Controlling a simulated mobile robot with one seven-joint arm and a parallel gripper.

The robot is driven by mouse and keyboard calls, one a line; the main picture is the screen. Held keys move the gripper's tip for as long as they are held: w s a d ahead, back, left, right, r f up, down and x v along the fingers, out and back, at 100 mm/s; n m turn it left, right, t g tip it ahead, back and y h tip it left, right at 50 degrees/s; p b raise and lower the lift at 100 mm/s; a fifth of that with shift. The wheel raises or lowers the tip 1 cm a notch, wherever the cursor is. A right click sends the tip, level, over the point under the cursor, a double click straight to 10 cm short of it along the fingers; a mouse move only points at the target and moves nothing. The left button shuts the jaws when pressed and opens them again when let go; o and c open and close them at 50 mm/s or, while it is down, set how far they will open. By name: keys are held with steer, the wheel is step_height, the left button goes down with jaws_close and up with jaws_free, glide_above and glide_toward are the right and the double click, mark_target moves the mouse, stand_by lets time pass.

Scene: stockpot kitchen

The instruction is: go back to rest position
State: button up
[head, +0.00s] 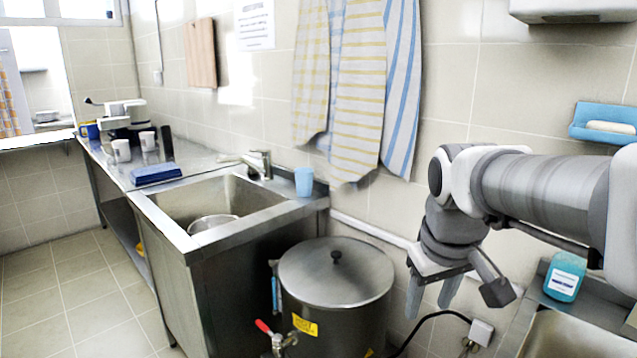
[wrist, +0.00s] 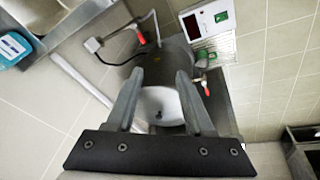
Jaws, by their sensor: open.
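My gripper (head: 430,296) hangs at the right of the head view, in front of the tiled wall and to the right of the large steel stockpot (head: 337,300). Its two fingers point down and are apart, with nothing between them. In the wrist view my gripper (wrist: 160,92) is open too. Beyond its fingertips is the stockpot (wrist: 160,106), seen with its lid and dark knob, at some distance. The fingers do not touch anything.
A steel sink (head: 230,205) with a faucet and a blue cup (head: 304,181) stands left of the pot. Striped towels (head: 355,90) hang above. A blue soap bottle (head: 564,276) stands at right by another basin. The floor (head: 70,300) at left is clear.

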steer(key=s+a+f+m+t, duration=0.2)
steer(key=s+m, duration=0.1)
steer(key=s, duration=0.8)
step_height(320, 180, up, 16)
steer(key=p, duration=1.7)
steer(key=shift+s+r+y, duration=0.2)
steer(key=shift+s+y, duration=0.1)
steer(key=shift+s, duration=0.1)
